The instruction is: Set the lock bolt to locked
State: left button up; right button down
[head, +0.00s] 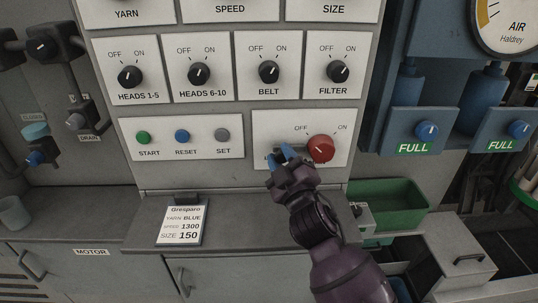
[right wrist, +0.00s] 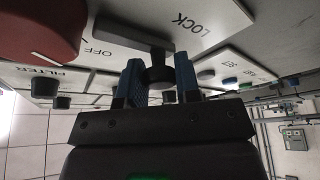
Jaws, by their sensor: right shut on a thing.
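My right gripper (head: 281,156) is at the white plate (head: 262,125) with the red knob, left of that knob. The lock bolt (right wrist: 157,52) shows in the right wrist view as a grey bar with a dark round knob, on the plate beside the printed word LOCK. The blue fingers of my right gripper (right wrist: 158,82) are shut around this knob. In the head view the gripper hides the bolt and most of its label. I cannot tell which position the bolt is in. My left gripper is not in view.
The red knob (head: 321,149), marked OFF and ON, is close to the right of the gripper. START, RESET and SET buttons (head: 182,136) are to the left. Four dark knobs sit above, such as BELT (head: 268,75). A green bin (head: 392,205) stands at the lower right.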

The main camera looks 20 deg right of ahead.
jog(key=shift+s+d+r, duration=0.1)
jog(key=shift+s+d, duration=0.05)
jog(key=shift+d, duration=0.35)
jog(key=shift+a, duration=0.1)
jog(key=c, duration=0.8)
grip_release()
jog(key=shift+d, duration=0.2)
jog(key=shift+a, duration=0.1)
jog(key=shift+s, duration=0.1)
jog(key=b+v, duration=0.1)
jog(key=v, duration=0.9)
jog(key=shift+s, duration=0.35)
jog(key=shift+f, duration=0.2)
